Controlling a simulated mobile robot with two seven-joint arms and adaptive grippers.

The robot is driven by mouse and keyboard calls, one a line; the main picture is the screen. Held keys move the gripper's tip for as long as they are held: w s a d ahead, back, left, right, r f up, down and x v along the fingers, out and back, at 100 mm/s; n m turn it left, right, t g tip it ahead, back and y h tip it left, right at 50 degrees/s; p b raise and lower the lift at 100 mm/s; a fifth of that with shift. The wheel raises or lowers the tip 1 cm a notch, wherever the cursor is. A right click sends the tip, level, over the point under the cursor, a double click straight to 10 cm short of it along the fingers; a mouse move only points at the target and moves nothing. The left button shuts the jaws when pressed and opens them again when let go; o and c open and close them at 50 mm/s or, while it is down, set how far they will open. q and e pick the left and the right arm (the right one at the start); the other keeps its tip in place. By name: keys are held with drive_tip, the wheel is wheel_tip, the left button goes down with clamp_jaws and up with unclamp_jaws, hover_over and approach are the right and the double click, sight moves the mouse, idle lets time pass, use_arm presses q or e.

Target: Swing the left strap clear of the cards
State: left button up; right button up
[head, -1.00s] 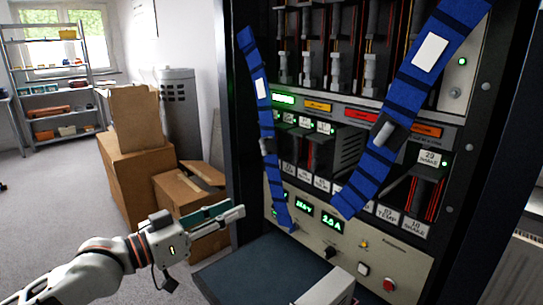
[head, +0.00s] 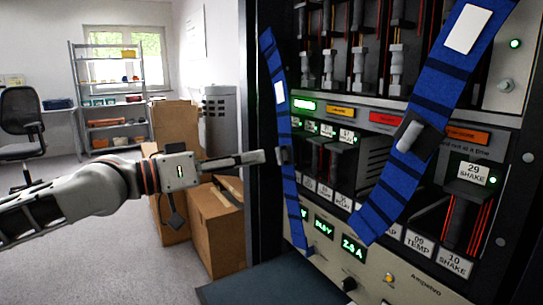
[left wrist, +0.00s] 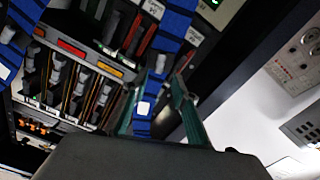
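The left strap (head: 289,185) is a blue band with dark stripes, a white label and a small grey tab, hanging down the rack's left side, in front of the left end of the card rows (head: 320,155). My left gripper (head: 258,157) points at it from the left at tab height, with a small gap visible. In the left wrist view the green fingers (left wrist: 156,105) stand apart, with the left strap (left wrist: 174,22) between them in the picture; contact cannot be told. The right strap (head: 440,95) hangs slantwise across the rack's right part. My right gripper is out of view.
The rack's dark frame (head: 263,215) stands just left of the left strap. Cardboard boxes (head: 215,225) and a grey cylinder (head: 217,120) stand behind my left arm. A dark flat surface (head: 260,288) lies below the rack. Shelves (head: 108,98) stand far back.

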sight(276, 154)
use_arm(q)
drive_tip(key=shift+x, duration=2.8)
clamp_jaws()
